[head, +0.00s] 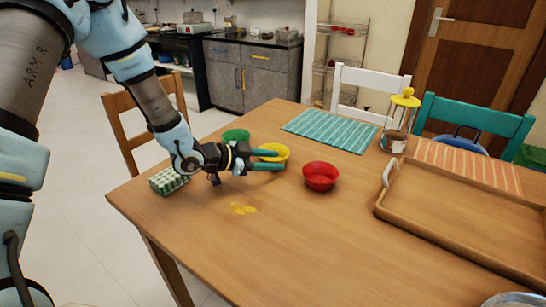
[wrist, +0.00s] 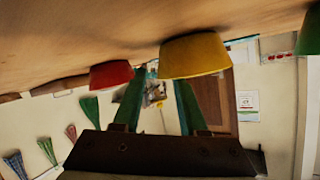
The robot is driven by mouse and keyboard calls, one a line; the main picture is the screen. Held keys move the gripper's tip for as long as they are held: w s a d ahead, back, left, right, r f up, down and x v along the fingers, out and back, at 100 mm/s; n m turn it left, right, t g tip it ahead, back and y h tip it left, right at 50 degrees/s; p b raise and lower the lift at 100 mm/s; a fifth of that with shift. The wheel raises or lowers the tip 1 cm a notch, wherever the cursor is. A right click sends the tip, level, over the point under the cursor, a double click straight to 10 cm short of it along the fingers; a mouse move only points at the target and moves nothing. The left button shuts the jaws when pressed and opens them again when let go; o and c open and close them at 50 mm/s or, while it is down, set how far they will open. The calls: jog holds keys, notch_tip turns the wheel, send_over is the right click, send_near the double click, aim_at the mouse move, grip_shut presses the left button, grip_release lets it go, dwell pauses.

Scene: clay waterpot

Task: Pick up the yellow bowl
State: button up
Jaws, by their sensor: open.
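The yellow bowl (head: 275,148) stands on the wooden table, between the green bowl and the red bowl. My gripper (head: 283,160) is at the bowl's near side, its green fingers open and partly covering it in the head view. The wrist view is upside down, with the tabletop at the top. There the yellow bowl (wrist: 195,56) is upright on the table, right of the middle of the finger gap and by the right finger's tip. Both fingers of my gripper (wrist: 160,85) are apart with nothing held. I cannot tell whether a finger touches the bowl.
A red bowl (head: 320,176) is close on the right and a green bowl (head: 236,135) behind on the left. A green checkered block (head: 168,181) lies at the left edge. A wooden tray (head: 440,241) and a jar (head: 395,140) are right. The front tabletop is clear except a yellow patch (head: 243,209).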

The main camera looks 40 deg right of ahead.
jog(key=shift+d+f, duration=0.1)
jog(key=shift+d, duration=0.1)
grip_shut()
dwell(0.5)
